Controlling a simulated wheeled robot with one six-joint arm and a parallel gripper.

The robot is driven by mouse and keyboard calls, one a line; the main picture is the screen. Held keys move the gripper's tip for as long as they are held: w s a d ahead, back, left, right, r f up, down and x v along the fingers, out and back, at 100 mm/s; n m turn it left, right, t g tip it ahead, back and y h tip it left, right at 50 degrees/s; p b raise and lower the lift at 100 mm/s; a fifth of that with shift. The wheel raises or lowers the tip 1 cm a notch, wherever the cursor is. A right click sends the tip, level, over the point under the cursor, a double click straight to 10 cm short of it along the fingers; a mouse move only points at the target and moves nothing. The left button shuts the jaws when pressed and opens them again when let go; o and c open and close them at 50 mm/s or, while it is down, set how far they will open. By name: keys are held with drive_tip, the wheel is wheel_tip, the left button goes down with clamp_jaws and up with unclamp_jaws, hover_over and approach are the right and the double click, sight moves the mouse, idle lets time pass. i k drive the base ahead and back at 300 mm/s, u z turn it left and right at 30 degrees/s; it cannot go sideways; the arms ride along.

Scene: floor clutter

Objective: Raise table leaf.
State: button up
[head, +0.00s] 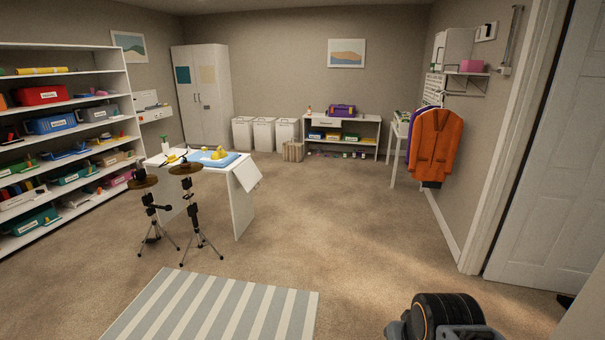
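A white table (238,205) stands left of the middle of the room, some way ahead of me. A white leaf (247,175) hangs slanting down from its right end, its outer edge lower than the tabletop. On the tabletop are a blue mat (207,166) with yellow items (216,153) on it and a small bottle near the left corner. Part of my arm shows at the bottom right of the head view, far from the table. My gripper's fingers are not visible.
Two stands with brown round tops (143,182) (186,169) stand close in front of the table. A striped rug (210,308) lies nearer me. Shelves (75,98) line the left wall. Orange clothing (437,140) hangs at right. The carpet right of the table is clear.

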sight(248, 174)
drive_tip(key=u, duration=0.15)
drive_tip(key=i, duration=2.4)
drive_tip(key=u, duration=0.65)
drive_tip(key=i, duration=2.65)
drive_tip(key=u, duration=0.45)
drive_tip(key=i, duration=0.55)
